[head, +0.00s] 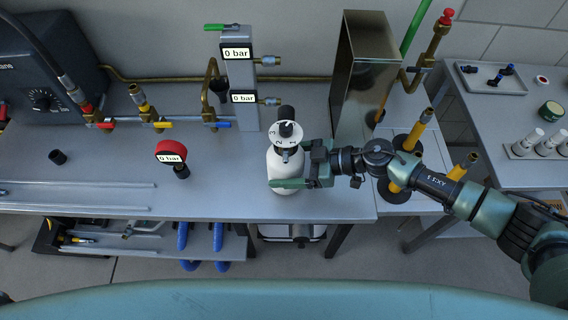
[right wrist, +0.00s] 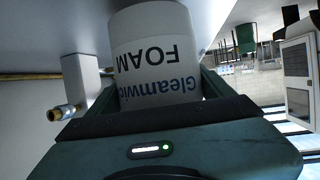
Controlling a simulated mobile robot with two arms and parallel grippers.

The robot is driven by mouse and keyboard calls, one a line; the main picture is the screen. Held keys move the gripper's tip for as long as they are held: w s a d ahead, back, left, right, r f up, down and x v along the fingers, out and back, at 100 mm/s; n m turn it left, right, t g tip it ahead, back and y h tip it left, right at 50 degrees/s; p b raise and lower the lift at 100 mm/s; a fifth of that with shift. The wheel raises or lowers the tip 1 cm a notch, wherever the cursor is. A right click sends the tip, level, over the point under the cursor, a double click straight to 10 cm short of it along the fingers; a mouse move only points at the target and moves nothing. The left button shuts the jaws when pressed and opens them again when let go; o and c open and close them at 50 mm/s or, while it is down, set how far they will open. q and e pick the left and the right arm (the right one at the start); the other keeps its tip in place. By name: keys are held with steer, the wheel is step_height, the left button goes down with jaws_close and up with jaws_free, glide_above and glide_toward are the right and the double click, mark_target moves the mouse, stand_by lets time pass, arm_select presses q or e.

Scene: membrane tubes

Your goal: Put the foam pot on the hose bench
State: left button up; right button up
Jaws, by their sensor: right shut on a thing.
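The foam pot (head: 281,164) is a white bottle with a black top and a numbered dial. In the right wrist view the pot (right wrist: 155,50) shows the words "Gleamwic FOAM" upside down. My right gripper (head: 288,182) is shut around the pot's body, coming from the right. The pot appears upright over the front right part of the long grey bench (head: 225,198); I cannot tell whether its base touches the top. My left gripper is not in view.
A gauge post (head: 238,75) and a tall metal box (head: 362,75) stand behind the pot. A red-capped gauge (head: 171,157), brass valves and clear tubes (head: 80,196) lie to the left. A second bench (head: 480,115) at right holds a tray (head: 492,77) and white bottles.

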steer(key=shift+f, duration=0.35)
stand_by(0.6)
steer(key=o, duration=1.8)
steer(key=shift+o, duration=1)
steer(key=shift+s+f, duration=0.1)
steer(key=shift+f, duration=0.1)
steer(key=b+v, duration=0.2)
steer(key=v, duration=0.6)
steer(key=shift+a+r, duration=0.1)
